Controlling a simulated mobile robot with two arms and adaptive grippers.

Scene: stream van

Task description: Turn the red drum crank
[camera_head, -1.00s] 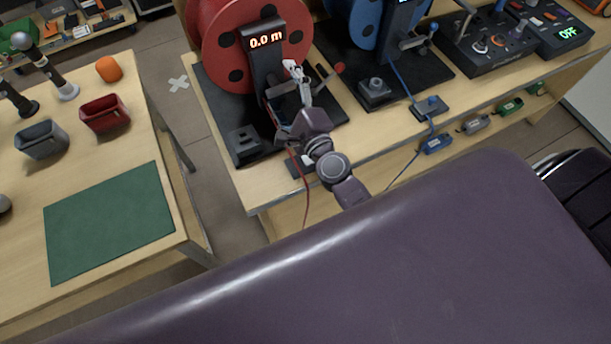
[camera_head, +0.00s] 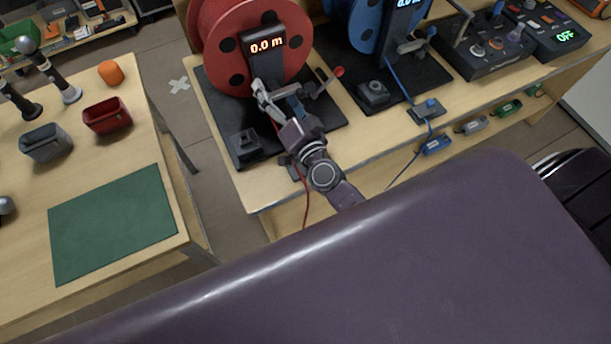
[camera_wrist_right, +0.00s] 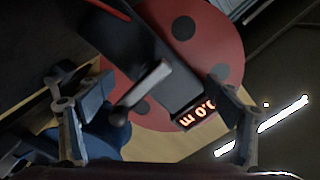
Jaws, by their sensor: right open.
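The red drum (camera_head: 280,75) stands upright on a black base, behind a dark post whose display (camera_head: 267,45) reads 0.0 m. My left gripper is not in view.
A blue drum (camera_head: 362,28) with its own crank stands to the right. A control box (camera_head: 485,47) is farther right. A red cable (camera_head: 307,200) hangs at the bench's front edge. The left table holds a green mat (camera_head: 112,225), bins and microphones.

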